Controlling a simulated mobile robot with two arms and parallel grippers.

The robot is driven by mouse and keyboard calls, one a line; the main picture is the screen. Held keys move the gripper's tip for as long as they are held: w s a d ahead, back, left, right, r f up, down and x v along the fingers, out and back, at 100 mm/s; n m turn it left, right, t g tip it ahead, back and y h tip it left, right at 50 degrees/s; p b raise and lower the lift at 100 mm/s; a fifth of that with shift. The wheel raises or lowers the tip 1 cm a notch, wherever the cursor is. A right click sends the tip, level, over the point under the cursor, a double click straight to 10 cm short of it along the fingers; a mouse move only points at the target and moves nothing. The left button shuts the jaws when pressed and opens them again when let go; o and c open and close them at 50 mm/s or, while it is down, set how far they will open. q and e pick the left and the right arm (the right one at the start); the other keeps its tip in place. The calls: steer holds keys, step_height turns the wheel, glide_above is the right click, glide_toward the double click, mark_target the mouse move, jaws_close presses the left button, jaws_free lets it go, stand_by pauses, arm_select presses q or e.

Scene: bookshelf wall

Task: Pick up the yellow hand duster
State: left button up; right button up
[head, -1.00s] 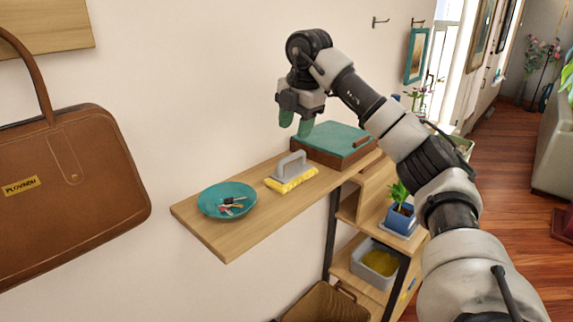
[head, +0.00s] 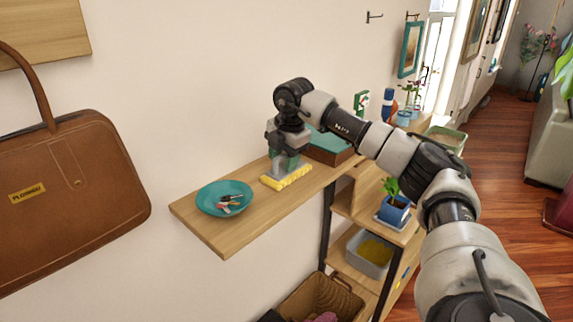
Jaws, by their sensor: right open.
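The yellow hand duster (head: 287,179) lies on the wooden wall shelf (head: 225,238), with its yellow fringe down and its grey handle up. My right gripper (head: 285,163) points down at the duster's handle from above. Its green fingertips are at the handle and cover most of it. The jaws are open, and the duster still rests on the shelf. Whether the fingertips touch the handle, I cannot tell. My left gripper is not in view.
A teal bowl (head: 224,198) with keys stands left of the duster. A teal-topped box (head: 328,146) stands close behind on the right. The wall runs along the shelf's back. A brown bag (head: 70,190) hangs at left. The shelf's front left end is bare.

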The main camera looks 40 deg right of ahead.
jaws_close()
steer(key=shift+r, duration=0.15)
steer(key=shift+r, duration=0.4)
step_height(320, 180, up, 3)
steer(key=shift+f+b, duration=0.1)
steer(key=shift+b, duration=0.8)
steer(key=s+d+r+b, duration=0.1)
steer(key=s+d+r, duration=0.6)
steer(key=s+d, duration=0.1)
steer(key=shift+s+d+b, duration=0.15)
steer(key=shift+b, duration=0.15)
